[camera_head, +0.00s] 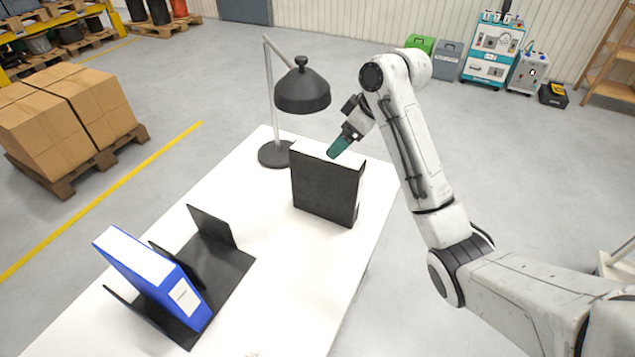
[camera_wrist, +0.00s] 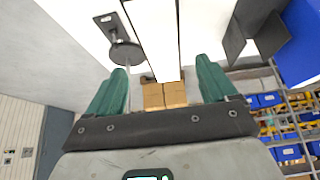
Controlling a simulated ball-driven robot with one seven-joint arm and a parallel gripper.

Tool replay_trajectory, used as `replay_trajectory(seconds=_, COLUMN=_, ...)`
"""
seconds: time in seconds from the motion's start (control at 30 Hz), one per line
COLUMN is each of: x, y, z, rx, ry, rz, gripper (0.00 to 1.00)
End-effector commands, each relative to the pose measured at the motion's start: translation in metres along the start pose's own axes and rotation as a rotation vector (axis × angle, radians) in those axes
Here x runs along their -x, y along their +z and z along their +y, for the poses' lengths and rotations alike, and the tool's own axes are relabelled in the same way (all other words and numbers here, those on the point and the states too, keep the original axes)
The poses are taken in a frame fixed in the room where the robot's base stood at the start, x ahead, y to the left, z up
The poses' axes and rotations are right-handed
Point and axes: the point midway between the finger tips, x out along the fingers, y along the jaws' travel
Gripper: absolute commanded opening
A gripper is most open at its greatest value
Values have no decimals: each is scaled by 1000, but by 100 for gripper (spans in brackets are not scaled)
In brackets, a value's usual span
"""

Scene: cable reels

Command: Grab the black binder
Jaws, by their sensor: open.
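The black binder (camera_head: 325,193) stands upright on the white table (camera_head: 262,222), with a white top edge. My gripper (camera_head: 338,147) has green fingers and is at the binder's top edge, toward its right end. In the wrist view, the open fingers (camera_wrist: 161,67) are spread to either side of the binder (camera_wrist: 153,30), which shows as a white strip with dark edges. The fingers look apart from it; contact cannot be told from the head view.
A black desk lamp (camera_head: 302,90) stands just behind the binder. A blue binder (camera_head: 150,272) leans in a black rack (camera_head: 228,264) at the front left of the table. Boxes on a pallet (camera_head: 60,180) stand on the floor at left. The table between rack and binder is clear.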

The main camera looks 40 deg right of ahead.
Motion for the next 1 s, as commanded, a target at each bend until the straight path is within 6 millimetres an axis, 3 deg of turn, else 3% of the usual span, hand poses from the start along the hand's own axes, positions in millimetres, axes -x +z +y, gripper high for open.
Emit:
replay_trajectory(seconds=0.2, x=-34, y=0, z=-1, rx=0, ry=-2, rz=-3, gripper=85)
replay_trajectory(seconds=0.47, x=-52, y=0, z=-2, rx=0, ry=-2, rz=-2, gripper=85)
replay_trajectory(seconds=0.7, x=-86, y=-1, z=-3, rx=-1, ry=-2, rz=-2, gripper=85)
replay_trajectory(seconds=1.0, x=-98, y=-1, z=-3, rx=1, ry=0, rz=0, gripper=85)
